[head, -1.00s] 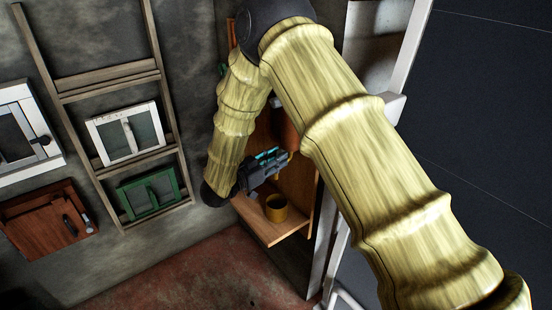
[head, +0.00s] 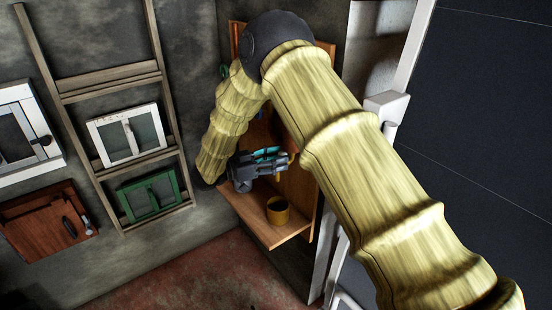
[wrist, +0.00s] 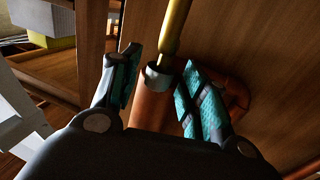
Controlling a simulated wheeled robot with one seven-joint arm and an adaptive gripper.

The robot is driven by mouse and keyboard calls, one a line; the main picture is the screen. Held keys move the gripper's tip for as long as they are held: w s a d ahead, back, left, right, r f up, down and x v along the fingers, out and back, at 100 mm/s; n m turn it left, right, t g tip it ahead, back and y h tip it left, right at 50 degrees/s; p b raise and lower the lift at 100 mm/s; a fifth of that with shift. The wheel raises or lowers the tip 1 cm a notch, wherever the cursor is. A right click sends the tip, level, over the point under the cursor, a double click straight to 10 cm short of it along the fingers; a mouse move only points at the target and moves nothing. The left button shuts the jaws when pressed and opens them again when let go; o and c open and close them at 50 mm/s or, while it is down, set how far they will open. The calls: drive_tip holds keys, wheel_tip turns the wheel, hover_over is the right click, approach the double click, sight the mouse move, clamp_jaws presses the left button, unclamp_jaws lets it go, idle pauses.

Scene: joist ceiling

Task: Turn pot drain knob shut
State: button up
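In the wrist view, a copper-orange pipe-like part (wrist: 153,109) with a grey collar (wrist: 160,77) lies between the teal-padded fingers of my gripper (wrist: 160,60). A yellow brass-coloured rod (wrist: 175,28) rises from the collar; I cannot tell whether it is the drain knob. The fingers are apart, one on each side of the collar; contact is unclear. My arm hides much of the wooden back panel there.
A white post (head: 333,240) and a dark panel (head: 480,130) stand right of the shelf. A wooden rack (head: 110,76) with small white and green framed windows is on the left wall. The reddish floor (head: 190,280) below is clear.

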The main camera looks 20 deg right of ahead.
drive_tip(key=shift+a, duration=0.1)
drive_tip(key=s+a, duration=0.1)
drive_tip(key=a, duration=1)
drive_tip(key=shift+s+a, duration=0.2)
drive_tip(key=shift+a, duration=0.2)
